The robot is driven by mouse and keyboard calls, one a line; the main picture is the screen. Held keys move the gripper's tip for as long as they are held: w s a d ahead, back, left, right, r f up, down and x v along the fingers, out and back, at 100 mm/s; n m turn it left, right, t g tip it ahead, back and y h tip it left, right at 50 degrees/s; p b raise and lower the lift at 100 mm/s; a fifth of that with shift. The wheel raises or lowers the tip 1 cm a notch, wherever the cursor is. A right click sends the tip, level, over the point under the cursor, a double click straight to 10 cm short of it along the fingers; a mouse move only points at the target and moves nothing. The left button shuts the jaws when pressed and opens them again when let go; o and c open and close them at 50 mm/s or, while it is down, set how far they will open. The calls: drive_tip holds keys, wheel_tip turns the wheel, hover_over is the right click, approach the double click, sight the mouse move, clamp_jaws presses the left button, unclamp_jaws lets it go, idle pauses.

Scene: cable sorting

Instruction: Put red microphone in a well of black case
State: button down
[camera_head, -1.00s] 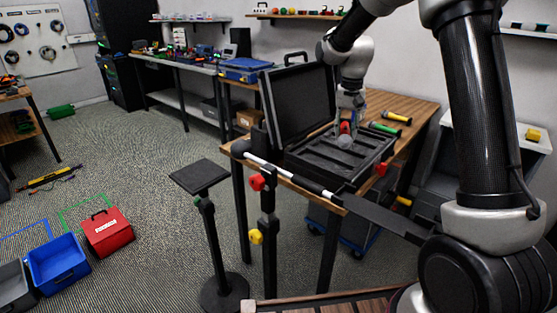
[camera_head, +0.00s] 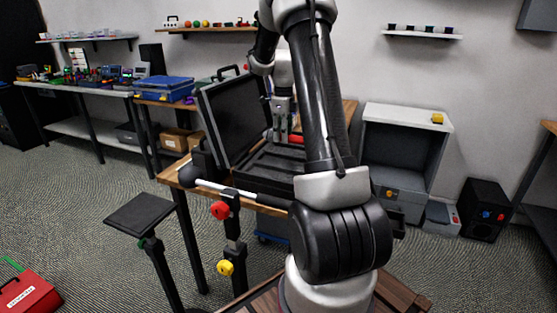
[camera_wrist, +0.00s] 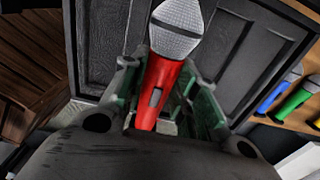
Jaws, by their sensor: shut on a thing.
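The red microphone (camera_wrist: 160,85) has a silver mesh head and is held between my gripper's fingers in the wrist view. My gripper (camera_wrist: 165,95) is shut on its red body. In the head view my gripper (camera_head: 281,135) hangs at the black case, with a bit of red microphone (camera_head: 296,138) showing beside it. The black case (camera_head: 256,168) stands open on the wooden table, its lid (camera_head: 232,117) raised at the left. In the wrist view the case's wells (camera_wrist: 225,45) lie behind the microphone. The gap between microphone and case floor cannot be told. My arm hides the case's right part.
A blue microphone (camera_wrist: 272,97) and a green microphone (camera_wrist: 293,102) lie on the wooden table beside the case in the wrist view. A stand with red and yellow knobs (camera_head: 221,210) is in front of the table. A grey open cabinet (camera_head: 402,140) stands at the right.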

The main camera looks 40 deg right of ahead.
wheel_tip(320, 180, down, 8)
drive_tip(key=shift+d, duration=0.1)
drive_tip(key=shift+f, duration=0.15)
drive_tip(key=c, duration=1.1)
unclamp_jaws()
